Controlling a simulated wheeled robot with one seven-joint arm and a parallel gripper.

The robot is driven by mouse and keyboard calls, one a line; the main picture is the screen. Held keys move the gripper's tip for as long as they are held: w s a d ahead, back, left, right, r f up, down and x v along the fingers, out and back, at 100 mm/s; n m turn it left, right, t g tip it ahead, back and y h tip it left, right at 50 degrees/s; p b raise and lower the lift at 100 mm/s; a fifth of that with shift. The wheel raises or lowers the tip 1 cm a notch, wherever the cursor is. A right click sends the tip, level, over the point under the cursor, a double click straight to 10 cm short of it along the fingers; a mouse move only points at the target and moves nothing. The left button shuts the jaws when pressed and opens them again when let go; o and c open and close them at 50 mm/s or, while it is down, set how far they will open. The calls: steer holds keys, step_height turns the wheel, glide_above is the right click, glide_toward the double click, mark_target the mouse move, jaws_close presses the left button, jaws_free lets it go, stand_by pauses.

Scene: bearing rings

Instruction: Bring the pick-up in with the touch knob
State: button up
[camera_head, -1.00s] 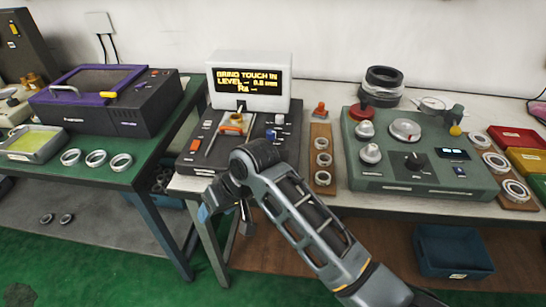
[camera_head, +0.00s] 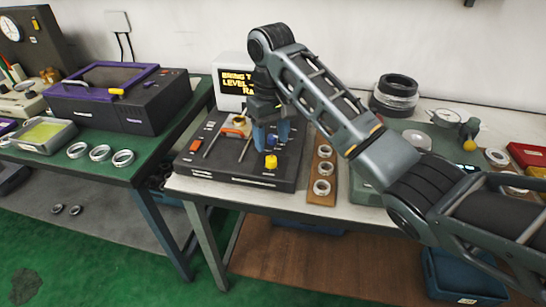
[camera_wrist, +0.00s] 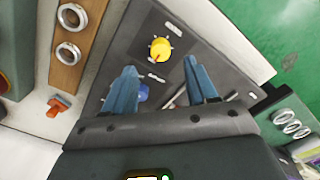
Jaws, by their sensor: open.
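The dark instrument (camera_head: 222,174) stands on the white bench, with a lit screen box (camera_head: 231,88) behind it, partly hidden by my arm. A yellow knob (camera_head: 271,163) is near its front; it also shows in the wrist view (camera_wrist: 160,47). A blue knob (camera_wrist: 142,94) shows beside my left finger in the wrist view. Knob labels are too small to read, so I cannot tell which is the touch knob. A ring on an orange holder (camera_head: 237,124) and thin rods (camera_head: 213,141) are on the instrument. My gripper (camera_head: 271,141) is open and empty, pointing down above the knobs.
A wooden strip with rings (camera_head: 322,172) stands right of the instrument, with an orange-topped piece (camera_wrist: 58,105) at its end. A purple-and-black machine (camera_head: 120,98) stands on the left bench.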

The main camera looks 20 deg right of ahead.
mark_target(271, 158)
step_height(271, 158, down, 6)
steer(key=shift+f, duration=0.1)
steer(key=c, duration=1.1)
steer(key=shift+o, duration=0.2)
steer(key=shift+a, duration=0.1)
steer(key=m+p, duration=0.1)
steer(key=p, duration=0.1)
steer(key=m+p, duration=0.1)
steer(key=p, duration=0.1)
steer(key=shift+r+m, duration=0.3)
steer(key=shift+m, duration=0.1)
steer(key=m+p, duration=0.3)
steer(key=p, duration=0.1)
steer(key=shift+f+m, duration=0.1)
steer(key=shift+m, duration=0.3)
steer(key=m+p, duration=0.1)
steer(key=m, duration=0.2)
steer(key=shift+f+p, duration=0.15)
steer(key=shift+p, duration=0.2)
steer(key=shift+m, duration=2.1)
